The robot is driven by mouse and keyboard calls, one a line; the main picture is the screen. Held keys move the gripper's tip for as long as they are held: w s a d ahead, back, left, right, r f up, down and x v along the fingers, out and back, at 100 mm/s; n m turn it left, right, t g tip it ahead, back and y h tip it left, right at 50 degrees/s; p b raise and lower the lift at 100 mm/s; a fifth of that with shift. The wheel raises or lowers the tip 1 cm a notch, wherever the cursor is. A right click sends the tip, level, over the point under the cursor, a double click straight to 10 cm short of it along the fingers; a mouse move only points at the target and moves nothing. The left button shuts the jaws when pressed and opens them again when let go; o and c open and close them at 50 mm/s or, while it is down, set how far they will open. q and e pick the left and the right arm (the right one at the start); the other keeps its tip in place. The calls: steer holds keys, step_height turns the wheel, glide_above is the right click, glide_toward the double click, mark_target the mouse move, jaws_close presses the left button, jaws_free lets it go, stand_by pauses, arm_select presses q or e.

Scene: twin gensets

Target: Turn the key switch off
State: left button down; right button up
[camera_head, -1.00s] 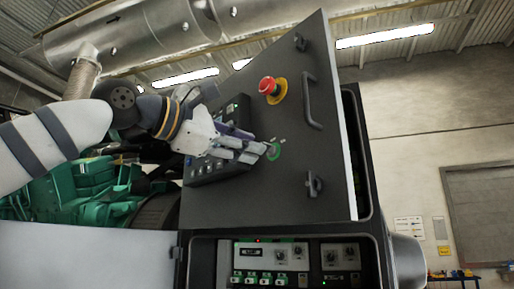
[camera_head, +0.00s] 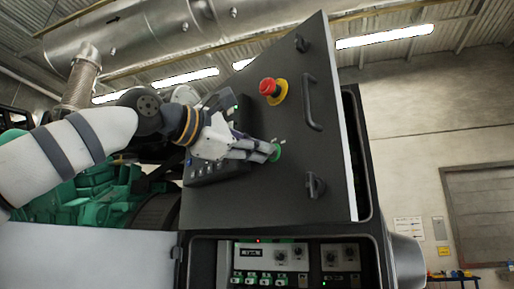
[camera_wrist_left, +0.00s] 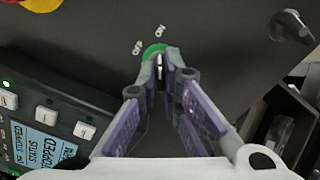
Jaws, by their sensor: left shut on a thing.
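The key switch (camera_head: 276,153) has a green ring and sits on the dark cabinet door. In the left wrist view the green ring (camera_wrist_left: 152,50) shows with white OFF and ON labels above it, and the narrow metal key (camera_wrist_left: 159,66) stands in front. My left gripper (camera_head: 267,152) reaches in from the left, its fingertips at the switch. In the left wrist view its purple-padded fingers (camera_wrist_left: 161,78) converge and are shut on the key. The fingertips partly hide the key and ring. My right gripper is not in view.
A red emergency stop button (camera_head: 271,88) on a yellow base is above the switch. A door handle (camera_head: 311,101) is to the right. A control panel with buttons and a display (camera_wrist_left: 48,125) lies left of the fingers. A lower instrument panel (camera_head: 268,262) sits below the door.

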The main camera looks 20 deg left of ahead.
arm_select(q)
steer(key=n, duration=1.1)
steer(key=shift+s+n, duration=0.1)
steer(key=shift+n, duration=0.2)
stand_by(0.6)
steer(key=c, duration=1.8)
jaws_free()
steer(key=shift+o, duration=0.2)
steer(key=v, duration=1.2)
